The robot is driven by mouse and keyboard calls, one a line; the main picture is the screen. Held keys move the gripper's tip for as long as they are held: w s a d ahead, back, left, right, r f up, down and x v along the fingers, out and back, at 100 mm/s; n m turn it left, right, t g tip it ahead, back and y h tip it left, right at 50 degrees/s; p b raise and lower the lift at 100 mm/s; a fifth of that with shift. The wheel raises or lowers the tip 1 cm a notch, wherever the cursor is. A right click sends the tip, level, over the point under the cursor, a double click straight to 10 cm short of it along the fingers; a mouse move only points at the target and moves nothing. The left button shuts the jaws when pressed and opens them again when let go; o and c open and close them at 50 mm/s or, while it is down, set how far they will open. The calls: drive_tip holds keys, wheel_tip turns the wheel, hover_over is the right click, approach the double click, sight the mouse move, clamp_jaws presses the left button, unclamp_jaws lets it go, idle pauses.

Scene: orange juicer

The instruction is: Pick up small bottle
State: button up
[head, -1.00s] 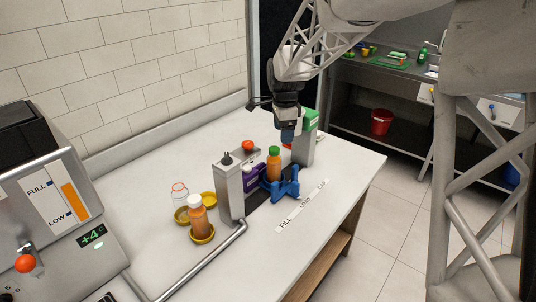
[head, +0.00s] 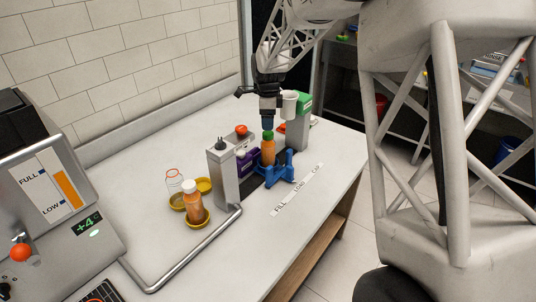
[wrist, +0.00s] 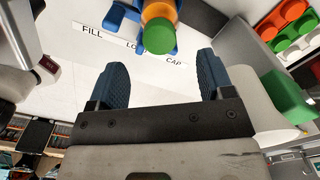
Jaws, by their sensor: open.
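A small orange bottle with a green cap (head: 268,152) stands upright at a blue holder (head: 280,172) on the counter. In the wrist view its orange body (wrist: 158,12) and green cap are at the top, beside the blue holder. My gripper (head: 267,124) is just above the cap in the head view, fingers pointing down. In the wrist view my gripper (wrist: 161,75) is open and empty, its two blue fingers apart, with the cap beyond the gap between their tips. Another orange bottle (head: 194,205) stands in a yellow dish (head: 199,224) to the left.
A grey post (head: 223,175) and a purple item (head: 247,162) stand left of the green-capped bottle. A grey-green dispenser (head: 297,130) stands behind right. A clear bottle (head: 174,184) stands in another yellow dish. A metal rail (head: 190,252) runs along the counter.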

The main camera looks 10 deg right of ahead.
sight(269, 133)
drive_tip(key=shift+f, duration=1)
drive_tip(key=shift+f, duration=0.1)
drive_tip(key=shift+d+f, duration=0.15)
drive_tip(key=shift+f, duration=2.35)
drive_tip(key=shift+s, duration=0.1)
drive_tip(key=c, duration=1.2)
